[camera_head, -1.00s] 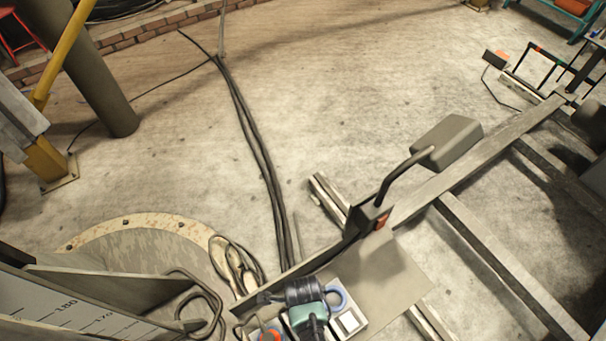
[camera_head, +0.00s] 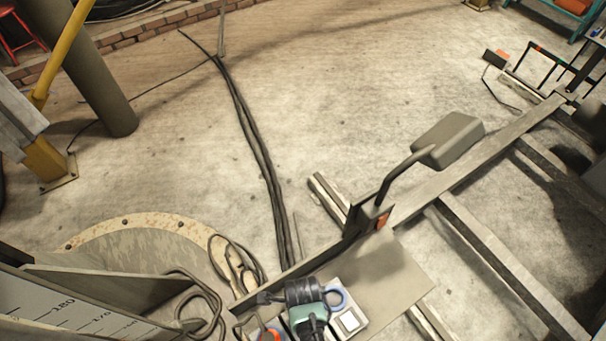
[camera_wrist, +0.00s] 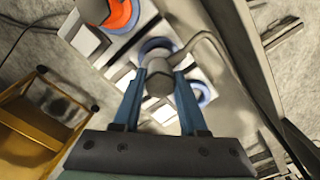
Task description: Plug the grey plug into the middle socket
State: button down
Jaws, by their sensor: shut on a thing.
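My gripper (camera_wrist: 160,105) is shut on the grey plug (camera_wrist: 160,83), which sits between the blue fingers in the wrist view, with its grey cable curving up and right. A blue-ringed socket (camera_wrist: 157,47) lies just beyond the plug and is partly covered by it. Another blue-ringed socket (camera_wrist: 200,92) lies to the right, partly behind a finger. An orange plug (camera_wrist: 118,14) sits at the top left of the socket row. I cannot tell whether the grey plug touches or enters a socket. In the head view my gripper is seen from above and hides the plug.
In the head view a blue ring (camera_head: 338,298) and a white socket plate (camera_head: 350,321) show beside my gripper. A grey box on a bent rod (camera_head: 448,142) rises from the steel frame (camera_head: 470,178). A yellow tray (camera_wrist: 40,118) is at left in the wrist view.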

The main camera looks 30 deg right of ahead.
jog(key=shift+f+b, duration=0.75)
jog(key=shift+f, duration=0.25)
dwell(0.3)
jog(key=shift+c, duration=1.8)
grip_release()
jog(key=shift+r, duration=0.1)
notch_tip(320, 180, up, 13)
jog(key=p, duration=0.1)
